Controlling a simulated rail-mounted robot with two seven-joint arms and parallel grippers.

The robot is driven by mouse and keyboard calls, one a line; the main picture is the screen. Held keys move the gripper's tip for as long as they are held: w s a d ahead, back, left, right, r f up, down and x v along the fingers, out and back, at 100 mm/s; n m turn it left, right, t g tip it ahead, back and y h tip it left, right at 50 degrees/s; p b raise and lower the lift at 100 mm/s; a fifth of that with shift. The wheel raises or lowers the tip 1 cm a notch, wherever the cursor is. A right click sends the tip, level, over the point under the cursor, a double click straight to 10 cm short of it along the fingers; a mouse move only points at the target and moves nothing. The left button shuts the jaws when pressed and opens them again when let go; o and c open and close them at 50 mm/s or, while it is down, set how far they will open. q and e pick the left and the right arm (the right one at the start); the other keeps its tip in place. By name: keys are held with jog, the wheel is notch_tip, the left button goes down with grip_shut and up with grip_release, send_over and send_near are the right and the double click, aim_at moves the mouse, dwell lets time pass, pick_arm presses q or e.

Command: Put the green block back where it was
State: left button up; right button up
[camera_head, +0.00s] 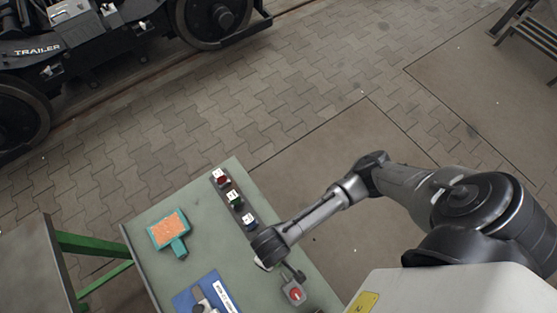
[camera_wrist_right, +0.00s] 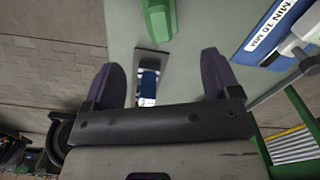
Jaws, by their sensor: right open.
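A dark rack (camera_head: 242,209) lies on the pale green table. In it stand a red block (camera_head: 222,179) at the far end, a green block (camera_head: 235,198) in the middle and a blue block (camera_head: 250,221) at the near end, each with a white label. My right gripper (camera_wrist_right: 160,75) is open, with nothing held between its fingers. The blue block also shows beyond its fingers in the right wrist view (camera_wrist_right: 148,86). A larger green thing (camera_wrist_right: 158,20) shows at the top there; I cannot tell what it is. My left gripper is out of view.
A teal tool with an orange pad (camera_head: 168,231) lies left of the rack. A blue sign (camera_head: 207,293) lies near the front. A small box with a red top (camera_head: 294,293) is close to my right gripper. A tram bogie (camera_head: 100,30) stands beyond the paving.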

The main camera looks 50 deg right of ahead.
notch_tip(320, 180, up, 7)
jog(key=w+a+t+y, duration=0.2)
jog(key=y, duration=0.1)
jog(key=s+d+r+t+h, duration=0.1)
jog(key=s+d, duration=0.3)
jog(key=d, duration=1.2)
jog(key=shift+s+d+r+t+h, duration=0.2)
jog(key=shift+d+t+h, duration=0.1)
jog(key=shift+h, duration=0.6)
jog(key=shift+w, duration=0.15)
